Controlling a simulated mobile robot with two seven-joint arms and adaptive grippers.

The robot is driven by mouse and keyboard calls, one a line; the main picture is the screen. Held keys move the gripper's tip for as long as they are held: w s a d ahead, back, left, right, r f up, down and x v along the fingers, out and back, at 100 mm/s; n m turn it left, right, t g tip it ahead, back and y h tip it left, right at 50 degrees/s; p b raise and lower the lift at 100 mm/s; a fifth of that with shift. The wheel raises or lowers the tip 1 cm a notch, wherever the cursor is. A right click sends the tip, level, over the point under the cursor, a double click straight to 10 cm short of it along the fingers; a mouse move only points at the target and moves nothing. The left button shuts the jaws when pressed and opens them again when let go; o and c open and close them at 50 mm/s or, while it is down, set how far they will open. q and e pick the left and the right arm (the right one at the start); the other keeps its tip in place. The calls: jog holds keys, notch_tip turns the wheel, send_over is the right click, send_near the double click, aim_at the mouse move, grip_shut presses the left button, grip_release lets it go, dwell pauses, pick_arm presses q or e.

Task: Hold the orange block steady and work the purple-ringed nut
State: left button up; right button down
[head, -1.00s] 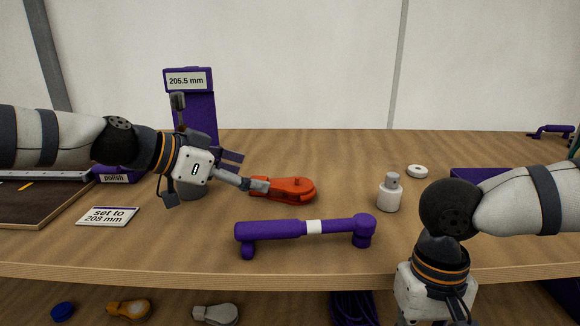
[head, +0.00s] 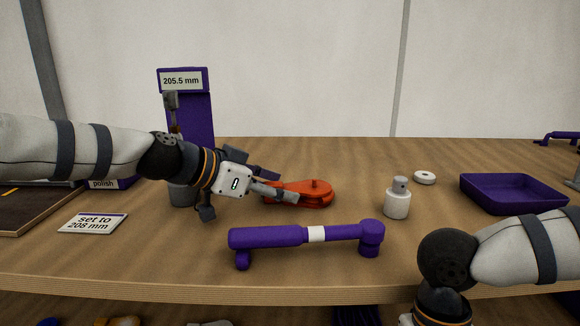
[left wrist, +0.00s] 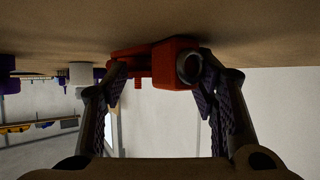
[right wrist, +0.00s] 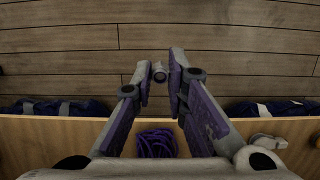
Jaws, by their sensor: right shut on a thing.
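The orange block (head: 315,192) lies on the bench with a small peg standing up from its top. My left gripper (head: 280,193) reaches it from the left, its fingers overlapping the block's left end. In the left wrist view the orange block (left wrist: 160,62) sits between the spread fingers (left wrist: 160,85), with a dark round ring at its right end. My right gripper (right wrist: 162,85) is shut on a small grey round piece (right wrist: 159,72), in front of the bench. In the head view only its wrist shows, at the bottom right. I cannot make out a purple-ringed nut.
A purple torque wrench (head: 275,237) lies in front of the block. A white cylinder with a grey top (head: 397,203), a white ring (head: 424,177) and a purple tray (head: 510,194) are to the right. A "set to 208 mm" card (head: 93,223) lies left.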

pick_arm(q)
jog(key=shift+f, duration=0.1)
grip_shut()
jog(key=shift+o, duration=1.4)
grip_release()
